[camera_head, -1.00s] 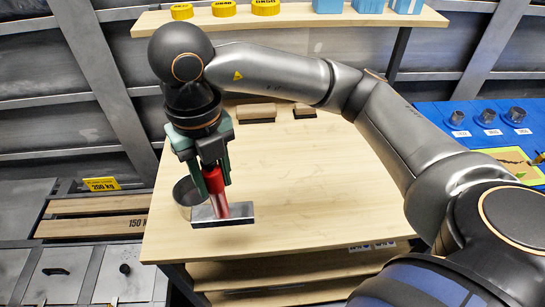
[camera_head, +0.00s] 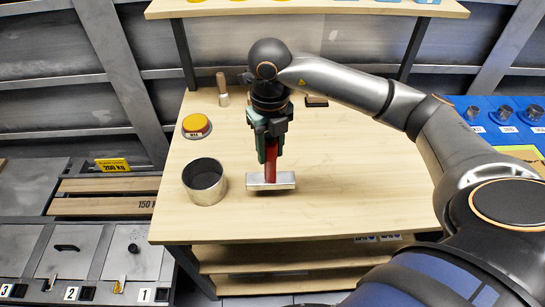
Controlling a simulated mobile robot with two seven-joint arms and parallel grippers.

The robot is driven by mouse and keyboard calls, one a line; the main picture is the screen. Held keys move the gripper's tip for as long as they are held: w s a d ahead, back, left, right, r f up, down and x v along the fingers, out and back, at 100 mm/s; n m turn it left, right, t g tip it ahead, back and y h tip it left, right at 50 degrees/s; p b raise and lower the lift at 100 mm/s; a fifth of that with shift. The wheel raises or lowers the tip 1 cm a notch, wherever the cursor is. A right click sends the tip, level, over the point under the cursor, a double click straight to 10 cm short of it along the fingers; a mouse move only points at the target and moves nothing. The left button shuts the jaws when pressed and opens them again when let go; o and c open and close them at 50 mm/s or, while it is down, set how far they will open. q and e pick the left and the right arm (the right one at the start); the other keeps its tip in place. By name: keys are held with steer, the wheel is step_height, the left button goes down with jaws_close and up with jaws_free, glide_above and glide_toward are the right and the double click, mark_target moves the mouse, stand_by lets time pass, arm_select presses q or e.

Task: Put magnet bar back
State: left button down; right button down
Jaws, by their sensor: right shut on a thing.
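The magnet bar is a flat silver bar (camera_head: 271,181) with an upright red handle. My right gripper (camera_head: 271,150) points down and is shut on the red handle. The bar looks level and is at or just above the table; I cannot tell if it touches. My left gripper is not in view.
The table's right part is clear.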

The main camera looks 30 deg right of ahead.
mark_target(273, 160)
steer(key=f, duration=0.3)
steer(key=shift+w+d+f+p, duration=0.1)
steer(key=shift+d+p, duration=0.2)
steer(key=shift+d, duration=0.1)
steer(key=shift+f, duration=0.35)
steer(key=shift+f, duration=0.15)
steer(key=c, duration=0.5)
jaws_free()
